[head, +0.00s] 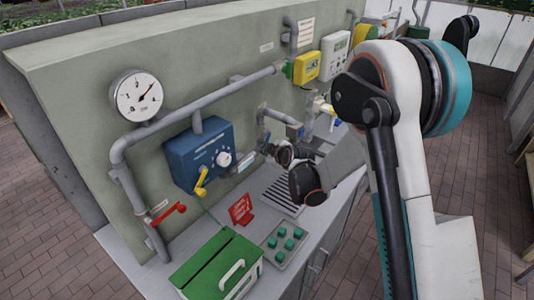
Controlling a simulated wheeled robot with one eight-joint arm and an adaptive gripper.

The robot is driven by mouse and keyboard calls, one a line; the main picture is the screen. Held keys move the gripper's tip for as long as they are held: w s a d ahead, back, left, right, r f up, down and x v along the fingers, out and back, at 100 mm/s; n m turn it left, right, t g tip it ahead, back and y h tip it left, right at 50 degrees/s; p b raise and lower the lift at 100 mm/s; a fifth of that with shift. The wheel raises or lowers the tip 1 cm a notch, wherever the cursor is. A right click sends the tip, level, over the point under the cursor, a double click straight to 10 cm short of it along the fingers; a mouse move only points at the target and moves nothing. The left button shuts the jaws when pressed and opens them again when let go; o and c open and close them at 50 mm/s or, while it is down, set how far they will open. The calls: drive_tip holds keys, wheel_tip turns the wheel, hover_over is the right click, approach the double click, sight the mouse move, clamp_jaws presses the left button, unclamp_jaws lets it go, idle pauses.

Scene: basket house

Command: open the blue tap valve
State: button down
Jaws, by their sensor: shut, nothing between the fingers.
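A grey pipe with a tap comes out of the wall in the middle of the head view. A small blue part, seemingly the blue tap valve (294,131), shows on it. My gripper (268,150) is shut and empty, with its dark fingers pointing left toward the wall, just below and left of this pipe. My wrist and fingers hide part of the area, and I cannot tell whether the fingertips touch the valve. The valve's handle position is too small to read.
A blue box (199,155) with a dial and yellow lever is left of my gripper. A red-handled valve (168,213), pressure gauge (138,96) and yellow meter (306,67) are on the piping.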

drive_tip(key=shift+f+b, duration=0.25)
drive_tip(key=shift+b, duration=0.15)
drive_tip(key=f+n+t+b, duration=0.1)
drive_tip(key=b, duration=0.2)
drive_tip(key=w+d+n+t+h+b, duration=0.1)
drive_tip(key=b, duration=0.2)
drive_tip(key=shift+w+f+t, duration=0.15)
drive_tip(key=shift+f+t, duration=0.15)
drive_tip(key=shift+f, duration=0.1)
drive_tip(key=shift+r, duration=0.1)
